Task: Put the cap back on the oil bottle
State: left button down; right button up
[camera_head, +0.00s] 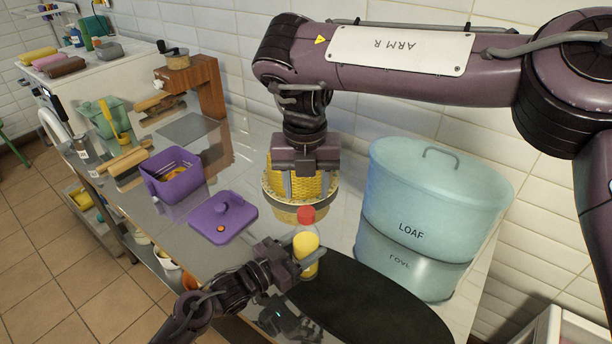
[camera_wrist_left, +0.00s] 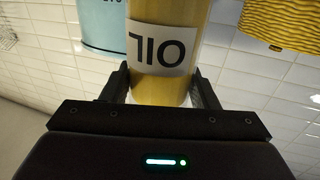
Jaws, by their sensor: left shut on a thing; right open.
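The oil bottle (camera_head: 306,243) has a yellow body and stands upright near the middle of the counter in the head view. A red cap (camera_head: 306,214) shows at its top; I cannot tell how firmly it sits. My left gripper (camera_head: 308,262) is shut around the bottle's lower body. In the left wrist view the bottle (camera_wrist_left: 160,90) is between the fingers, with its white label upside down; its top is out of that view. My right gripper (camera_head: 307,190) points down above and behind the cap in the picture, with its fingers apart and nothing visibly held.
A yellow woven basket (camera_head: 274,187) is behind the right gripper. A pale blue loaf bin (camera_head: 400,195) stands to the right. A dark oval mat (camera_head: 385,305) lies in front. A purple lid (camera_head: 222,216) and purple tub (camera_head: 165,185) are to the left.

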aim_at(306, 211)
jog(key=n, duration=0.2)
jog(key=r+n, duration=0.1)
jog(key=n, duration=0.3)
jog(key=shift+w+r, duration=0.2)
jog(key=shift+r, duration=0.05)
jog(key=shift+f, duration=0.1)
jog(key=shift+f, duration=3.95)
grip_shut()
